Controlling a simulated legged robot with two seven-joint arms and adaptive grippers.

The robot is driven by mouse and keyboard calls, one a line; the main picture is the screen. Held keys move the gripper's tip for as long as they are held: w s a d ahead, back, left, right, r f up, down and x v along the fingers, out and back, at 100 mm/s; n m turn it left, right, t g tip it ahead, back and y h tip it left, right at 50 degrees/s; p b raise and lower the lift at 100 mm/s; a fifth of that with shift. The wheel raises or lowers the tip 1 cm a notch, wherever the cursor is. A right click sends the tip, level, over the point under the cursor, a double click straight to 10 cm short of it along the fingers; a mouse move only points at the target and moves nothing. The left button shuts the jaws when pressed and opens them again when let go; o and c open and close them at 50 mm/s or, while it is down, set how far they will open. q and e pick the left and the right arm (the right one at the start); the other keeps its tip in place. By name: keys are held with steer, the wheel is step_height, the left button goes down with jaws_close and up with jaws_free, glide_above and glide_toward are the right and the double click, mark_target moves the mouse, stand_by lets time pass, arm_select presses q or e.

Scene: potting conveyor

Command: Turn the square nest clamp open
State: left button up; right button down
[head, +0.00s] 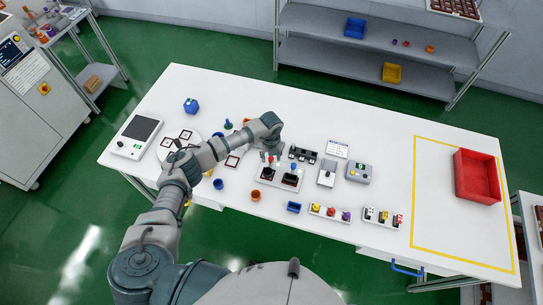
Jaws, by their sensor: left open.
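A light fixture plate (277,187) near the middle of the white table carries two dark nests, a left one (267,173) and a right one (291,179). Small red and pale upright parts stand at its back edge; they are too small to tell which is the square nest's clamp or how it is turned. My left gripper (271,156) reaches in from the left, points down and is open just behind the left part of the fixture. It hides some of that back edge, and I cannot tell whether it touches a clamp. My right gripper is out of view.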

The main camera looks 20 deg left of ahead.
arm_select(q)
steer(key=shift+a+f, duration=0.15)
steer(key=shift+f, duration=0.1)
steer(key=shift+c, duration=0.2)
steer(key=shift+d, duration=0.25)
steer(key=c, duration=0.8)
jaws_close()
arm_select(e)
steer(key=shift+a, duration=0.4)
